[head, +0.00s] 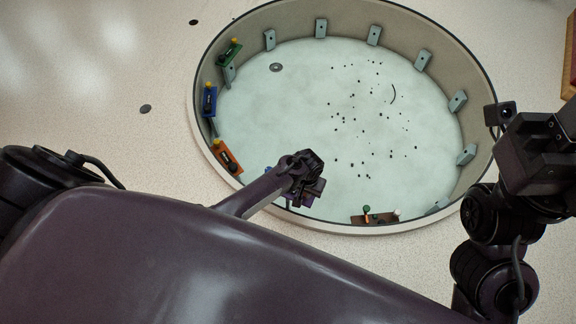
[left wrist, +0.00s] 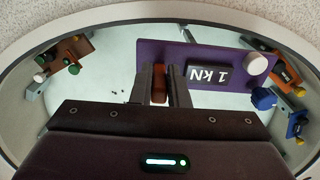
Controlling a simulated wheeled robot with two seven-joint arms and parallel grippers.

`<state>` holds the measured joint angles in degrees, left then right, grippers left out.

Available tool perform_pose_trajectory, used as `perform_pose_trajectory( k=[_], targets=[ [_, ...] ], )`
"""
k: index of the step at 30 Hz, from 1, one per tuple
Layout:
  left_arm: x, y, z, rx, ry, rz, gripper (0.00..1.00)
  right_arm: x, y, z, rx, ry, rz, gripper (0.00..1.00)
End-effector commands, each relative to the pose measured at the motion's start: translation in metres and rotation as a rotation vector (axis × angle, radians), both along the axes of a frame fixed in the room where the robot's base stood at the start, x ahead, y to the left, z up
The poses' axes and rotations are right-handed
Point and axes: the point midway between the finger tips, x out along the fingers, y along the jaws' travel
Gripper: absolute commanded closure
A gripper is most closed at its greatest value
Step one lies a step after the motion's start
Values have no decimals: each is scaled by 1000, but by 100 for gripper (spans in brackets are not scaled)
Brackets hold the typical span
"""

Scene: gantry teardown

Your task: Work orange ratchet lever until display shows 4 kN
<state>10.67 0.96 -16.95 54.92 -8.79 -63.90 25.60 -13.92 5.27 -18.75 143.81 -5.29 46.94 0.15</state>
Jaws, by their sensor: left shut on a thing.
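A purple panel (left wrist: 215,62) in the left wrist view carries a dark display (left wrist: 208,76) that reads 1 kN, upside down in the picture. A white round knob (left wrist: 257,64) sits at the panel's right end. My left gripper (left wrist: 158,88) is shut on the orange-brown lever (left wrist: 158,92) in front of the panel. In the head view the left gripper (head: 303,178) is over the near rim of the pit and covers most of the panel (head: 312,193). My right arm (head: 530,150) shows at the right; its fingertips cannot be made out.
The round pit (head: 330,100) has grey brackets along its wall and dark specks on its pale floor. Green (head: 231,50), blue (head: 209,108) and orange (head: 229,160) plates hang on its left wall. A brown plate (head: 381,219) with coloured knobs is on the near wall.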

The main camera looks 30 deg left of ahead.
Motion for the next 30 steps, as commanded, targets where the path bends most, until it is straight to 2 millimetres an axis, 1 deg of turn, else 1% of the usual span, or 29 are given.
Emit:
perform_pose_trajectory(
  k=[1, 8, 15, 26, 30],
  targets=[
    [-7, 2, -4, 6, 17, 0, 100, 0, 0, 0, 0, 0, 0, 52],
    [-12, 2, -6, 7, 24, -1, 100, 0, 0, 1, 0, 0, 0, 52],
    [-24, 2, -11, 8, 28, -1, 100, 0, 0, 7, 0, 0, 0, 52],
    [-25, 3, -13, 7, 26, -1, 100, 0, 0, 7, 0, 0, 0, 52],
    [-28, 3, -15, 8, 28, -1, 100, 0, 0, 8, 0, 0, 0, 52]
  ],
)
